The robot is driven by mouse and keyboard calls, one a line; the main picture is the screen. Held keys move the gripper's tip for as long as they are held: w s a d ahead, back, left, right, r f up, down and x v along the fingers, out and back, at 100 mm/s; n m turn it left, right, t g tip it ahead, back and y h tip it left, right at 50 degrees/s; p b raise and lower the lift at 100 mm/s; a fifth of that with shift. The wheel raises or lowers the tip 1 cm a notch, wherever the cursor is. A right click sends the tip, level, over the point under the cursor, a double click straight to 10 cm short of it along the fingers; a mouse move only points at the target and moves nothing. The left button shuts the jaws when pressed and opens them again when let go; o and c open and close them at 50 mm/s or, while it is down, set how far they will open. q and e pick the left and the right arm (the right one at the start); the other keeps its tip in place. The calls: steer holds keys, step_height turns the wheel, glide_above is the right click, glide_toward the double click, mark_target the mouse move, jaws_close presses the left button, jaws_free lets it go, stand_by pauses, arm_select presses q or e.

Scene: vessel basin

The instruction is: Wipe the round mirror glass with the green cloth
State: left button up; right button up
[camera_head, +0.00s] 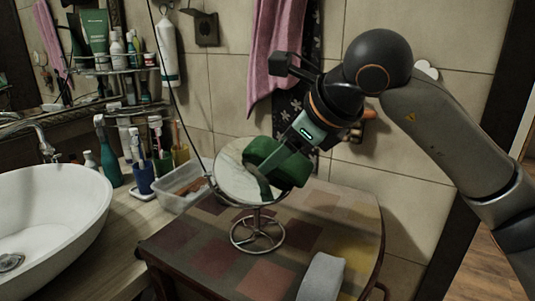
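The round mirror (234,176) stands tilted on a wire base on the small checkered table. The green cloth (288,168) is bunched in front of the upper right part of its glass and hides that part. My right gripper (270,165) comes in from the upper right and is shut on the green cloth. The cloth appears to be against the glass, but contact cannot be told for sure. My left gripper is not in view.
A grey object (322,277) lies at the table's (222,262) front right. A clear plastic box (180,187), toothbrush cups and a white basin (45,222) are at left. A pink towel (275,50) hangs behind.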

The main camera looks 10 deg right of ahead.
mark_target(259, 157)
steer(key=shift+f, duration=0.1)
steer(key=shift+s+a, duration=0.2)
steer(key=shift+a, duration=1.4)
steer(key=shift+s+a, duration=0.15)
steer(key=shift+a, duration=0.95)
steer(key=shift+s+a, duration=0.1)
steer(key=shift+a, duration=0.95)
steer(key=shift+w, duration=0.1)
steer(key=shift+d, duration=0.1)
